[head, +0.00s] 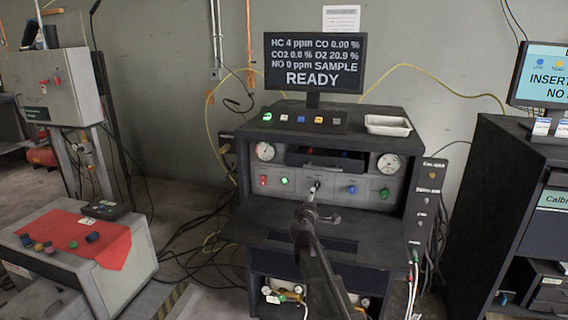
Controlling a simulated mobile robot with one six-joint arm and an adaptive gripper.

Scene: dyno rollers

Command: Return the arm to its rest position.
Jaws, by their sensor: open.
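My arm reaches up from the lower middle of the head view toward the dark analyzer console (360,128). My gripper (316,187) is at the arm's far end, in front of the console's light grey panel of buttons. It is open and small in this view. No held object shows. I cannot tell whether the fingertips touch the panel. The arm covers part of the console's shelf and lower front.
A screen (314,62) reading READY stands on the console, with a metal tray (388,125) at right. A grey cabinet with a red cloth (60,232) stands left. A dark cabinet (490,215) stands right. Cables lie on the floor left of the console.

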